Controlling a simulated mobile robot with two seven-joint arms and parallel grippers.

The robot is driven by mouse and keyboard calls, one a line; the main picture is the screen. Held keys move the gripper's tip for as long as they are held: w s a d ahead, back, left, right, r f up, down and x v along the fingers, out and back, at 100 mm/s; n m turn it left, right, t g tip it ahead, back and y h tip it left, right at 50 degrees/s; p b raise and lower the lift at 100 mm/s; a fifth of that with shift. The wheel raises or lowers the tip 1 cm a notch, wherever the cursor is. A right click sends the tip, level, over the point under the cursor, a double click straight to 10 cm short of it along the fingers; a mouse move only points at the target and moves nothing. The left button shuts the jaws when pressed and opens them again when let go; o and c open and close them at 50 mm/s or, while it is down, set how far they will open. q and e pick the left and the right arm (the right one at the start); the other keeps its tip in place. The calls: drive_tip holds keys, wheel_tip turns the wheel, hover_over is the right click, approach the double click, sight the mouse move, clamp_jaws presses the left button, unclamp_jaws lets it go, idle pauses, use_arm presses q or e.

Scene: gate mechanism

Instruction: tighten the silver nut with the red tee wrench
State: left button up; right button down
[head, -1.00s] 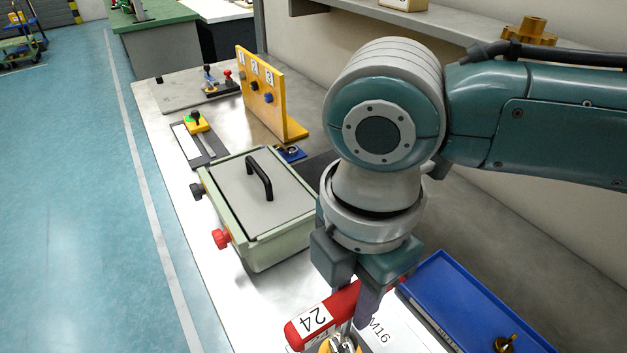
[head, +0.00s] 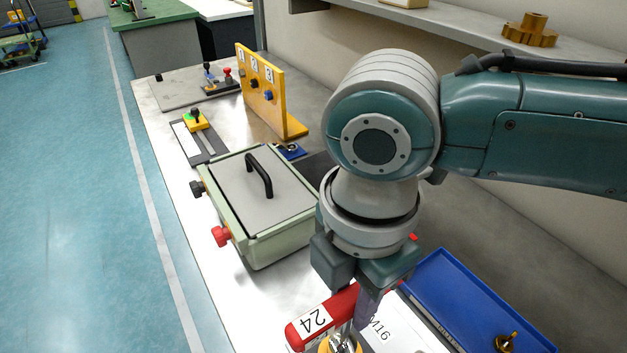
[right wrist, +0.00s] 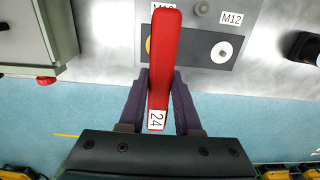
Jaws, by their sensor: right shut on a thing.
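The red tee wrench (head: 318,317) has a thick red bar handle with a white "24" label. My right gripper (head: 352,305) points down and is shut on this handle near the bottom edge of the head view. In the right wrist view the handle (right wrist: 165,45) lies lengthwise between the two dark fingers (right wrist: 160,98). Below the handle, a silver part (head: 342,342) shows in a yellow ring (head: 325,346). I cannot tell whether this silver part is the nut or the wrench's lower end. My left gripper is not in view.
An M16 label (head: 380,328) lies beside the wrench. A blue tray (head: 455,285) with a brass piece (head: 506,342) is to the right. A lidded green box (head: 262,245) with a red knob (head: 221,236) is to the left. An M12 label (right wrist: 231,18) shows in the wrist view.

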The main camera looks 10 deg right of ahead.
drive_tip(key=shift+f, duration=0.1)
idle(0.7)
drive_tip(key=c, duration=1.2)
unclamp_jaws()
drive_tip(key=shift+c, duration=0.2)
clamp_jaws()
